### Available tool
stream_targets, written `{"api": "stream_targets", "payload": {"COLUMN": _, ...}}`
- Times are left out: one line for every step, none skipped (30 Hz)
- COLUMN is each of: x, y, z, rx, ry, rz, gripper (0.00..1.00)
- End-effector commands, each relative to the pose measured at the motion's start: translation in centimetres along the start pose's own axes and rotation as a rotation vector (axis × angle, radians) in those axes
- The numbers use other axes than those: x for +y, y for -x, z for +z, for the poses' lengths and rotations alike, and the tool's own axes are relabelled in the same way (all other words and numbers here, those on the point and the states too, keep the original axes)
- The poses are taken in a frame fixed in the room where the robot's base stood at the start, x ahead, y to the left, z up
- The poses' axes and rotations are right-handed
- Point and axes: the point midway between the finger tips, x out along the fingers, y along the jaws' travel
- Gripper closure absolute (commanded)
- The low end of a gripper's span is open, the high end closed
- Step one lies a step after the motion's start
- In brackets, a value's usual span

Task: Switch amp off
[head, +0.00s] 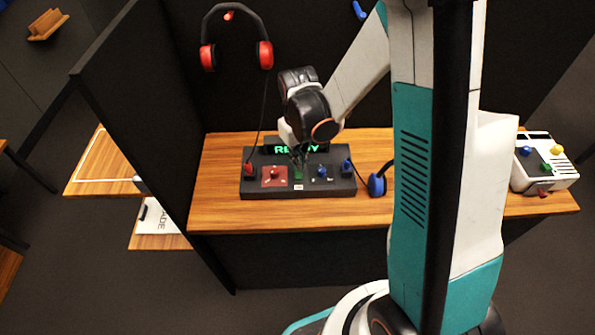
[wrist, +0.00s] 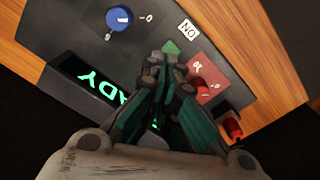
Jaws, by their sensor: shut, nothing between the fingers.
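A dark control panel (head: 328,187) sits on the wooden desk, its display reading READY in green. A green control (head: 298,174) is at its middle, with a small white label (head: 298,187) in front; in the wrist view this label (wrist: 188,29) reads ON. No label naming the amp is legible. My gripper (head: 298,160) is shut and empty, pointing down over the panel between the display and the green control. In the wrist view my gripper's fingertips (wrist: 165,68) partly hide the green control (wrist: 173,47); I cannot tell whether they touch it.
A red knob (head: 274,174) on a red plate is left of the green control, a blue knob (head: 322,171) right. A red plug (head: 249,169) and a blue one (head: 348,166) flank them. Blue headphones (head: 377,184) lie right; red headphones (head: 237,38) hang behind. A white box (head: 545,170) stands far right.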

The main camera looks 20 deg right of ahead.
Motion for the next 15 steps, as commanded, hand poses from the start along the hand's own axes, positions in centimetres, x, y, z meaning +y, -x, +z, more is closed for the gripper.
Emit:
{"api": "stream_targets", "payload": {"x": 0.00, "y": -0.05, "z": 0.00, "rx": 0.000, "ry": 0.000, "rz": 0.000, "gripper": 1.00}}
{"api": "stream_targets", "payload": {"x": 0.00, "y": -0.08, "z": 0.00, "rx": 0.000, "ry": 0.000, "rz": 0.000, "gripper": 1.00}}
{"api": "stream_targets", "payload": {"x": 0.00, "y": -0.13, "z": 0.00, "rx": 0.000, "ry": 0.000, "rz": 0.000, "gripper": 1.00}}
{"api": "stream_targets", "payload": {"x": 0.00, "y": -0.17, "z": 0.00, "rx": 0.000, "ry": 0.000, "rz": 0.000, "gripper": 1.00}}
{"api": "stream_targets", "payload": {"x": 0.00, "y": -0.21, "z": 0.00, "rx": 0.000, "ry": 0.000, "rz": 0.000, "gripper": 1.00}}
{"api": "stream_targets", "payload": {"x": 0.00, "y": -0.27, "z": 0.00, "rx": 0.000, "ry": 0.000, "rz": 0.000, "gripper": 1.00}}
{"api": "stream_targets", "payload": {"x": 0.00, "y": -0.32, "z": 0.00, "rx": 0.000, "ry": 0.000, "rz": 0.000, "gripper": 1.00}}
{"api": "stream_targets", "payload": {"x": 0.00, "y": -0.36, "z": 0.00, "rx": 0.000, "ry": 0.000, "rz": 0.000, "gripper": 1.00}}
{"api": "stream_targets", "payload": {"x": 0.00, "y": -0.42, "z": 0.00, "rx": 0.000, "ry": 0.000, "rz": 0.000, "gripper": 1.00}}
{"api": "stream_targets", "payload": {"x": 0.00, "y": -0.46, "z": 0.00, "rx": 0.000, "ry": 0.000, "rz": 0.000, "gripper": 1.00}}
{"api": "stream_targets", "payload": {"x": 0.00, "y": -0.50, "z": 0.00, "rx": 0.000, "ry": 0.000, "rz": 0.000, "gripper": 1.00}}
{"api": "stream_targets", "payload": {"x": 0.00, "y": -0.55, "z": 0.00, "rx": 0.000, "ry": 0.000, "rz": 0.000, "gripper": 1.00}}
{"api": "stream_targets", "payload": {"x": 0.00, "y": -0.59, "z": 0.00, "rx": 0.000, "ry": 0.000, "rz": 0.000, "gripper": 1.00}}
{"api": "stream_targets", "payload": {"x": 0.00, "y": -0.63, "z": 0.00, "rx": 0.000, "ry": 0.000, "rz": 0.000, "gripper": 1.00}}
{"api": "stream_targets", "payload": {"x": 0.00, "y": -0.69, "z": 0.00, "rx": 0.000, "ry": 0.000, "rz": 0.000, "gripper": 1.00}}
